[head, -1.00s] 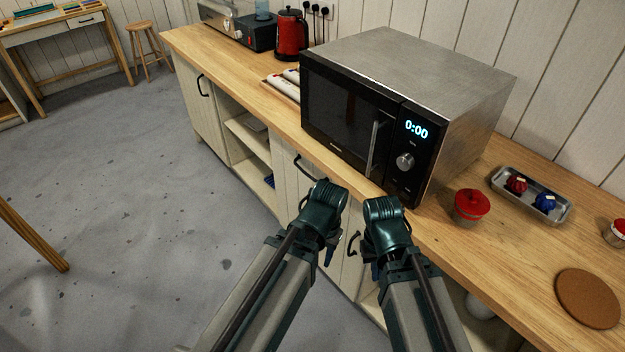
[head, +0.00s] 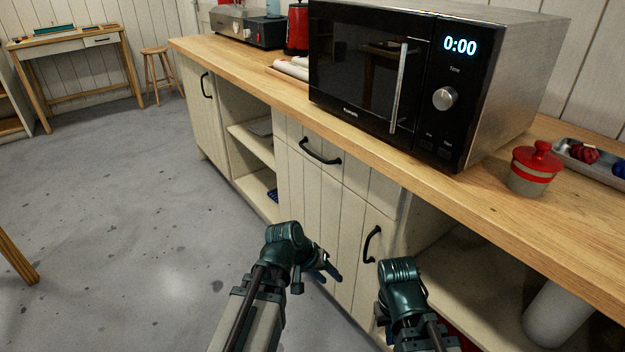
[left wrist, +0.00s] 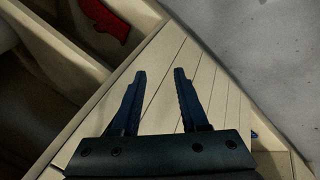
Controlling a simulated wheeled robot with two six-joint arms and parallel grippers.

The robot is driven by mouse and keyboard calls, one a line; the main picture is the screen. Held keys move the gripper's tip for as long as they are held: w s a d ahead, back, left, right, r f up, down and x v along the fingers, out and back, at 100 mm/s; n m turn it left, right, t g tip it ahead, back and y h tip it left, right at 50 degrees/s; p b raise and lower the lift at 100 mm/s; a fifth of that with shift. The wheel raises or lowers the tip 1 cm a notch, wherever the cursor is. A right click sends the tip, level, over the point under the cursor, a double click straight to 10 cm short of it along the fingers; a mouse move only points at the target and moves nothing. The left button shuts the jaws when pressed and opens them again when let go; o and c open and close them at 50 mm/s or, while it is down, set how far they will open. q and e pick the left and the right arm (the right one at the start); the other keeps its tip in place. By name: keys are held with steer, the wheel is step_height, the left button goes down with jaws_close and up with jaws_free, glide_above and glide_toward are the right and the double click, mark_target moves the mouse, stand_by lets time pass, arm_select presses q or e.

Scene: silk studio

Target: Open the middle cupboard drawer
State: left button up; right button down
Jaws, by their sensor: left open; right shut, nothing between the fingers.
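The middle cupboard's drawer (head: 352,172) is a pale wooden front just under the countertop, below the microwave. It is closed, and its black bar handle (head: 320,152) is in plain view. My left gripper (head: 330,267) is open and empty, in front of the cupboard and lower than the drawer handle. In the left wrist view its two fingers (left wrist: 160,72) stand apart over pale planked panels, with no handle between them. My right gripper (head: 381,316) is low, below the door handle, shut and empty. Its fingertips are mostly hidden by its own wrist.
The cupboard door (head: 345,240) below has a black handle (head: 372,244). Open shelves lie on both sides. The countertop (head: 290,98) overhangs the drawer and carries the microwave (head: 365,75) and a red-lidded jar (head: 535,168). The floor (head: 150,230) at left is clear.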

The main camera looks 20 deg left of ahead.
arm_select(q)
steer(key=w+r+n+t+h, duration=0.2)
steer(key=w+r+t+h, duration=0.1)
steer(key=w+t, duration=0.15)
steer(key=n+t+y, duration=0.3)
steer(key=n+t, duration=0.8)
steer(key=n, duration=0.1)
glide_toward(312, 153)
steer(key=shift+g, duration=0.25)
steer(key=x, duration=1)
steer(key=shift+w+p, duration=0.1)
steer(key=shift+p, duration=0.25)
arm_select(e)
steer(key=shift+f, duration=0.55)
arm_select(q)
steer(key=shift+f, duration=0.1)
jaws_close()
